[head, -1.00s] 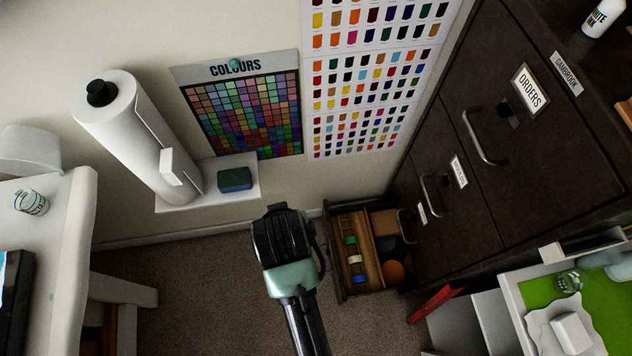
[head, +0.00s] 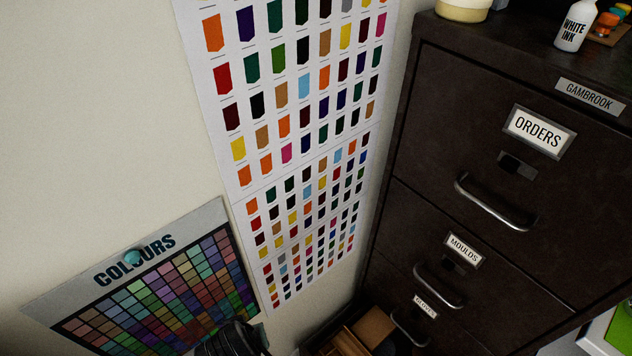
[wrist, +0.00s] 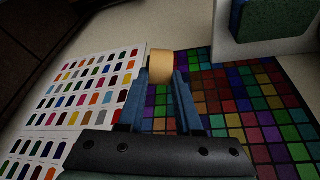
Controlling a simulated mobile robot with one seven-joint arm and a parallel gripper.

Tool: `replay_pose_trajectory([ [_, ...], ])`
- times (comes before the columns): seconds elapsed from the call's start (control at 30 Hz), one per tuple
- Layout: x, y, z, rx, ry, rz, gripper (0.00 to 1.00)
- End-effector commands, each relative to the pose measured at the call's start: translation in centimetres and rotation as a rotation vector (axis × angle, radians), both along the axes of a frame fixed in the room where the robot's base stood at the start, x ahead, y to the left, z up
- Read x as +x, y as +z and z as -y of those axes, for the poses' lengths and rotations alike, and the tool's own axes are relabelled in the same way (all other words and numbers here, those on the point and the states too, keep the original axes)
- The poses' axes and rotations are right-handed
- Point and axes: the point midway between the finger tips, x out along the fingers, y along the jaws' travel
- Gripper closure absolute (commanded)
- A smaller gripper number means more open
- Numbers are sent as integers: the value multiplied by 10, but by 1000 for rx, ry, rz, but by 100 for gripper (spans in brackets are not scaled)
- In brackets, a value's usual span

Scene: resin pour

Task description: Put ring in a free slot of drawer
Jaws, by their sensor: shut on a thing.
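In the wrist view my gripper (wrist: 160,88) is shut on a tan ring (wrist: 160,66), which sits between the two blue-grey fingertips. In the head view only a dark part of my arm end shows at the bottom edge; the fingers and the ring are not visible there. The open drawer (head: 347,343) at the foot of the dark cabinet is cut off by the bottom edge of the head view. Its wooden insides show only in part, and its slots cannot be made out.
The dark filing cabinet (head: 470,150) fills the right, with handles sticking out from its shut drawers. Colour charts (head: 290,130) hang flat on the wall to its left. In the wrist view a shelf (wrist: 270,50) with a green-and-blue block (wrist: 265,18) is at upper right.

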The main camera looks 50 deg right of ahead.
Motion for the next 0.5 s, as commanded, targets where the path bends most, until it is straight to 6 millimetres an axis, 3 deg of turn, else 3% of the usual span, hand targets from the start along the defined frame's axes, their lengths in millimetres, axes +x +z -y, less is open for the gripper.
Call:
replay_pose_trajectory([
  [0.03,1,-30,9,0,-41,1,100],
  [0.5,-3,-164,82,-4,-410,4,100],
])
